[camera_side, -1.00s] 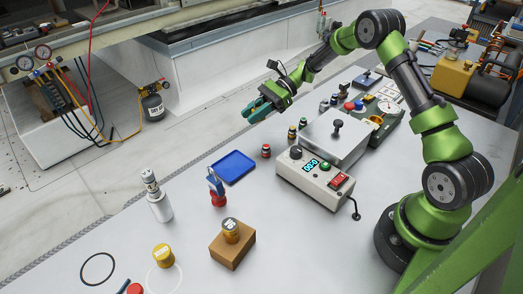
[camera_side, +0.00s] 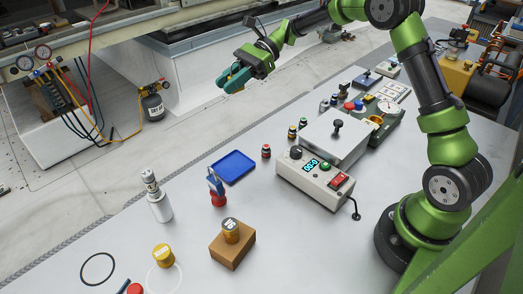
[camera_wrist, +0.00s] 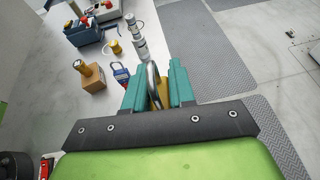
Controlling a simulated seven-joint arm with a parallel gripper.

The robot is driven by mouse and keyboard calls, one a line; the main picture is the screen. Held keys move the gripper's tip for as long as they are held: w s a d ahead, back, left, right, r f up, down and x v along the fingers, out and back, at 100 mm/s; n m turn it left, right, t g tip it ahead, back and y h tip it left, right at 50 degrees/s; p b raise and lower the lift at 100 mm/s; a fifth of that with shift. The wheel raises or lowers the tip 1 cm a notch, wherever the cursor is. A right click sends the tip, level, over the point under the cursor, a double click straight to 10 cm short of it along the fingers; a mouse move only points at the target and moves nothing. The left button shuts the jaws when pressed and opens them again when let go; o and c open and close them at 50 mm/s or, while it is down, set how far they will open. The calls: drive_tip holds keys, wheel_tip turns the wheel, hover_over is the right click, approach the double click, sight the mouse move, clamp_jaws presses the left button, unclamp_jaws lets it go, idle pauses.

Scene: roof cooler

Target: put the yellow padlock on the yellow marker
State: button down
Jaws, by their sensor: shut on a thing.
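My gripper (camera_side: 228,84) is in the air above the far edge of the table in the side view. In the wrist view my gripper (camera_wrist: 156,80) is shut on the yellow padlock (camera_wrist: 164,92). The padlock's grey metal shackle rises between the two teal fingers, and its yellow body is mostly hidden by them. The padlock cannot be made out in the side view. I cannot pick out a flat yellow marker.
A control box (camera_side: 315,182) lies to the right. Black and white rings lie near the front.

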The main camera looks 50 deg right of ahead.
drive_tip(key=s+a+n+g, duration=0.2)
drive_tip(key=s+a, duration=0.1)
drive_tip(key=a, duration=0.7)
drive_tip(key=s+a+n+g, duration=0.1)
drive_tip(key=s+a+g, duration=0.1)
drive_tip(key=a, duration=0.8)
drive_tip(key=n+g+h, duration=0.1)
drive_tip(key=n+g, duration=0.2)
hover_over(157, 259)
wheel_tip(157, 259, down, 11)
drive_tip(key=shift+r, duration=0.1)
drive_tip(key=shift+f, duration=2.1)
drive_tip(key=shift+f, duration=0.2)
drive_tip(key=c, duration=0.9)
unclamp_jaws()
drive_tip(key=shift+c, duration=0.2)
drive_tip(key=shift+r, duration=0.15)
